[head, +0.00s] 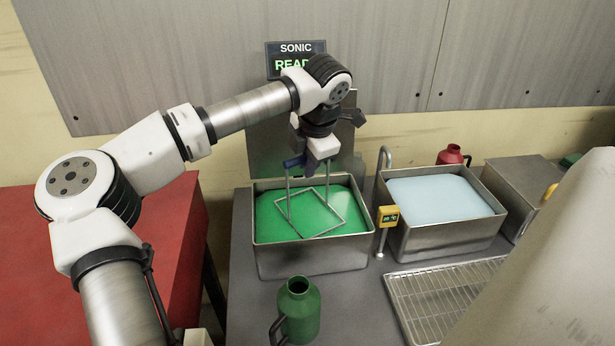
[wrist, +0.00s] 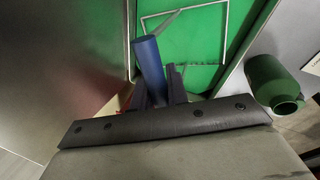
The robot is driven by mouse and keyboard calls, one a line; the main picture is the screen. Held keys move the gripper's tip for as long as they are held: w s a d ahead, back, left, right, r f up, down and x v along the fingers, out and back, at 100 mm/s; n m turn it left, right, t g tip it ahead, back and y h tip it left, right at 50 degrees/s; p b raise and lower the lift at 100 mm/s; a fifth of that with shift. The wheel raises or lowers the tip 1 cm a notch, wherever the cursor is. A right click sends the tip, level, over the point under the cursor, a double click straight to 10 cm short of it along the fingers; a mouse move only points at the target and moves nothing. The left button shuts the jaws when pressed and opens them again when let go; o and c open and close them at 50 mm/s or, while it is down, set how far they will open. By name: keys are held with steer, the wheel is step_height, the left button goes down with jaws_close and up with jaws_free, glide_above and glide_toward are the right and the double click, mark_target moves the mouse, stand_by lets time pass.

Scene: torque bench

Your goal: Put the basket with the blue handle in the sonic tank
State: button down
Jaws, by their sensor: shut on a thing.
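The basket with the blue handle (head: 293,162) is at the left tank in the head view. Its wire frame (head: 334,231) shows at the surface of the green liquid, turned at an angle to the tank walls; anything below the surface is hidden. The sonic tank (head: 312,260) is a steel tank of green liquid below the SONIC sign (head: 296,48). My gripper (head: 313,158) is above the tank, shut on the blue handle. In the wrist view the blue handle (wrist: 149,62) sticks out between the dark fingers, and the wire frame (wrist: 222,38) shows against the green.
A second tank (head: 445,238) with pale blue liquid stands to the right. A yellow gauge (head: 388,215) is between the tanks. A green jug (head: 299,310) stands in front of the sonic tank. A wire rack (head: 440,293) lies front right. A raised lid (head: 265,145) stands behind.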

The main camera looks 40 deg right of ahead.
steer(key=shift+f+p, duration=0.3)
steer(key=shift+f, duration=1.7)
steer(key=shift+f, duration=0.15)
steer(key=c, duration=1.4)
jaws_free()
steer(key=b+v, duration=0.1)
steer(key=v, duration=1.1)
steer(key=shift+b, duration=0.35)
steer(key=shift+r, duration=0.2)
